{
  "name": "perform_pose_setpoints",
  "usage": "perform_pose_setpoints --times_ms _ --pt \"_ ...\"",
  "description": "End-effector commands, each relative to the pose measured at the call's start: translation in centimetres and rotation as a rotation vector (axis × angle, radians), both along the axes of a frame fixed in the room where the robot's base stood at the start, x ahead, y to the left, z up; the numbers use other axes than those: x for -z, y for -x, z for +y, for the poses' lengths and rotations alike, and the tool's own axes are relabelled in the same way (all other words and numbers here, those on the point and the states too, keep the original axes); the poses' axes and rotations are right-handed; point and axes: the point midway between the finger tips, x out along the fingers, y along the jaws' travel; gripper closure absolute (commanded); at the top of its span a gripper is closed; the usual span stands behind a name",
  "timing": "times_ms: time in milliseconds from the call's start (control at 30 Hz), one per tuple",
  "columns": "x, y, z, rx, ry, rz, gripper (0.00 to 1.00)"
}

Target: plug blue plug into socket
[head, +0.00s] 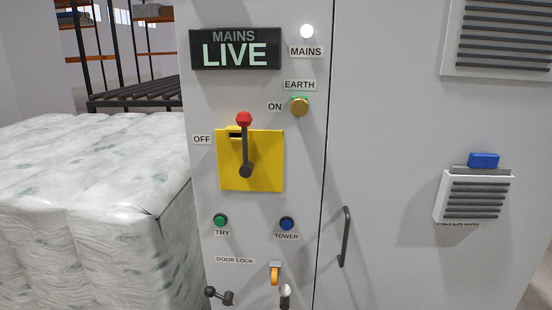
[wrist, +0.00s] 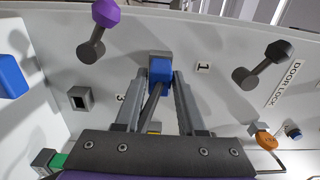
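The blue plug (wrist: 160,74) is between the two fingertips of my gripper (wrist: 160,80) in the wrist view. The fingers lie close along both its sides and appear shut on it. A dark rod or cable runs from it toward my palm. Directly behind it is a grey socket (wrist: 160,56), beside the label 1. How deep the plug sits in this socket is hidden. An empty grey socket (wrist: 80,98) with a dark square hole is to the left, beside the label 3. My gripper does not show in the head view.
In the wrist view, a purple-knobbed lever (wrist: 104,14) and a black-knobbed lever (wrist: 279,51) stick out. A green plug (wrist: 58,161) is low left, and a blue block (wrist: 11,76) is at the left edge. The head view shows the cabinet's yellow switch plate (head: 265,160) and wrapped bales (head: 90,220).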

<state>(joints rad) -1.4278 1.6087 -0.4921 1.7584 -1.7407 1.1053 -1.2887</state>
Motion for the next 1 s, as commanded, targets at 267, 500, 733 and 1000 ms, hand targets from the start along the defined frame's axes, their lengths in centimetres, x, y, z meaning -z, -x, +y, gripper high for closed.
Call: perform_pose_setpoints --times_ms 267,500,733,1000 --pt "0.0 0.0 0.0 0.000 0.000 0.000 1.00" --pt "0.0 0.1 0.0 0.000 0.000 0.000 1.00" --pt "0.0 0.7 0.1 -0.001 0.000 0.001 1.00" --pt "0.0 1.6 0.1 0.000 0.000 0.001 1.00"
